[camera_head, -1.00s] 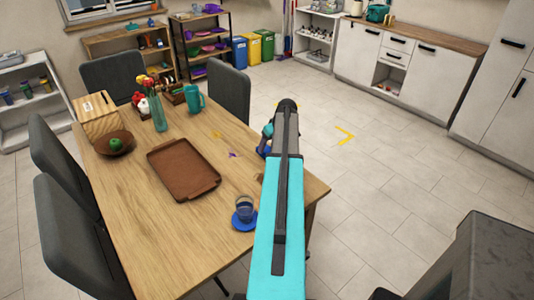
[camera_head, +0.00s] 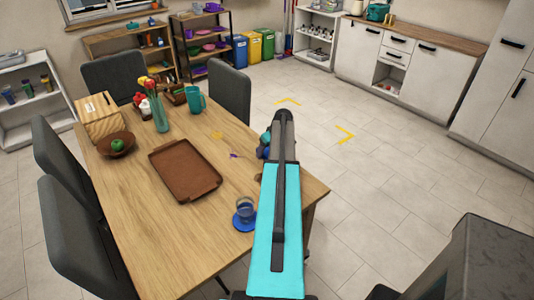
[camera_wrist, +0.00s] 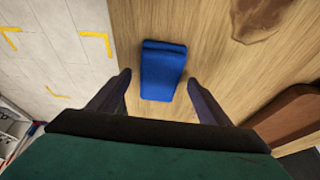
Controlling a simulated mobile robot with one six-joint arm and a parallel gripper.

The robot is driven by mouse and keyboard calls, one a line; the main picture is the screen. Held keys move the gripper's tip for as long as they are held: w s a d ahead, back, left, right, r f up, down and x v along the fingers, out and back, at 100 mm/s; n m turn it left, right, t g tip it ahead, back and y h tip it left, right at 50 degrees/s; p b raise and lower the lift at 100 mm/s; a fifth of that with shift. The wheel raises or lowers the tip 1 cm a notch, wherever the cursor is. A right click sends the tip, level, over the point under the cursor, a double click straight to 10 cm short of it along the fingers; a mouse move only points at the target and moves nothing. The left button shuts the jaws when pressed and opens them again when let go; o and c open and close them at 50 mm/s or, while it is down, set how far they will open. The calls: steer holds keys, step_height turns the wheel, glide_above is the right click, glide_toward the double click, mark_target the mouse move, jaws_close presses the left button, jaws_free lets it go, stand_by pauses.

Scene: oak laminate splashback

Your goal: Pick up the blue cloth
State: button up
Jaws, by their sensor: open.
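The blue cloth (camera_wrist: 162,71) is a folded rectangle lying flat on the wooden table, near the table's edge, in the wrist view. My gripper (camera_wrist: 159,82) is open, with one finger on each side of the cloth and a gap on both sides. The fingers appear above the table; how far above I cannot tell. Nothing is held. In the head view my arm covers that part of the table, and I cannot make out the cloth for sure.
A brown tray (camera_head: 186,171) lies on the table (camera_head: 150,229); its edge shows in the wrist view (camera_wrist: 292,117). A glass on a blue saucer (camera_head: 243,223) stands left of my arm. A brown object (camera_wrist: 258,17) lies beyond the cloth. Chairs line the table's left side.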

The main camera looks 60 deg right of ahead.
steer(key=shift+w+f, duration=0.1)
steer(key=shift+f, duration=0.2)
stand_by(0.4)
steer(key=c, duration=1.1)
steer(key=shift+r, duration=0.15)
steer(key=shift+c, duration=0.2)
steer(key=shift+r+b, duration=0.7)
steer(key=shift+r, duration=0.3)
steer(key=shift+s+a+r+b, duration=0.25)
steer(key=shift+r+b, duration=0.15)
steer(key=shift+r, duration=0.2)
steer(key=s+a+b, duration=0.1)
steer(key=s+a, duration=0.2)
steer(key=s+a+r+b, duration=0.1)
steer(key=s+a, duration=0.3)
steer(key=s+a+b, duration=0.2)
steer(key=s+a, duration=0.1)
steer(key=shift+s+a+r, duration=0.3)
steer(key=shift+s+a, duration=0.1)
